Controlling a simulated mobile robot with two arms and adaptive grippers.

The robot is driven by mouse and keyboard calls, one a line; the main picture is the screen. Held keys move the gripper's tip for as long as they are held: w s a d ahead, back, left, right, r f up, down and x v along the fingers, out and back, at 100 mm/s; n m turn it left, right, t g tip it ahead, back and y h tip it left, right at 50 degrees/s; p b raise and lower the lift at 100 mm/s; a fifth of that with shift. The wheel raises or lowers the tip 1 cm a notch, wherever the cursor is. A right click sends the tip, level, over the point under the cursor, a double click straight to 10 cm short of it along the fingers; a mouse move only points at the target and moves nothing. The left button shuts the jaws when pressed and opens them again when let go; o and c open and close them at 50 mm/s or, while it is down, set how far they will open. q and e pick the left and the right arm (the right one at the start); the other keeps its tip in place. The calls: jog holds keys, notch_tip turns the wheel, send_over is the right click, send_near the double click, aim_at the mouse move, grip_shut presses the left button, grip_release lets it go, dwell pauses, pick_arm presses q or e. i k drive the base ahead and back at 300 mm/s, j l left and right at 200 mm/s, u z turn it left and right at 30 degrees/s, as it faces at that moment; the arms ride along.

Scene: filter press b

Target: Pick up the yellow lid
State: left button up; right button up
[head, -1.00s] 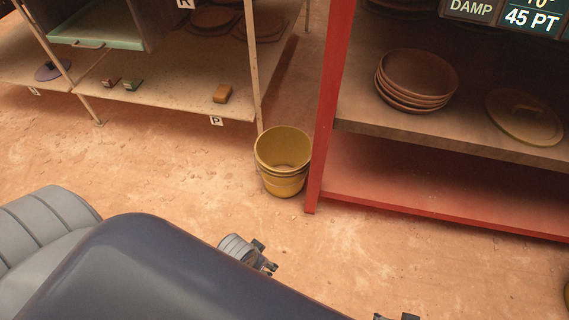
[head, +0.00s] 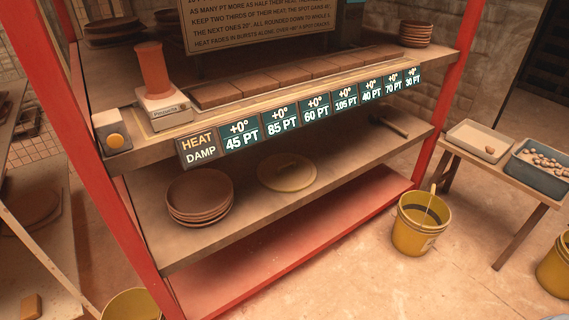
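The yellow lid (head: 287,177), a round dull-yellow disc with a raised handle on top, lies flat on the middle shelf (head: 240,215) of the red-framed rack. It is right of a stack of brown clay bowls (head: 199,198), with a gap between them. The row of lit number tags (head: 300,115) is on the board above it. Neither of my grippers shows in the head view, so their state and distance from the lid are hidden.
Yellow buckets stand on the floor right of the rack (head: 420,225), at the right edge (head: 555,268) and at the bottom left (head: 131,305). A hammer-like tool (head: 388,124) lies on the shelf's right end. A low table (head: 500,170) holds trays. Floor before the rack is clear.

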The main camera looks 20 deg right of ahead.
aim_at(284, 172)
jog(key=i+l+u, duration=0.15)
jog(key=l, duration=0.2)
jog(key=i+l+u, duration=0.1)
jog(key=l, duration=0.3)
jog(key=i+l+u, duration=0.3)
jog(key=l, duration=0.5)
jog(key=i+l+u, duration=0.1)
jog(key=l, duration=0.3)
jog(key=i, duration=0.1)
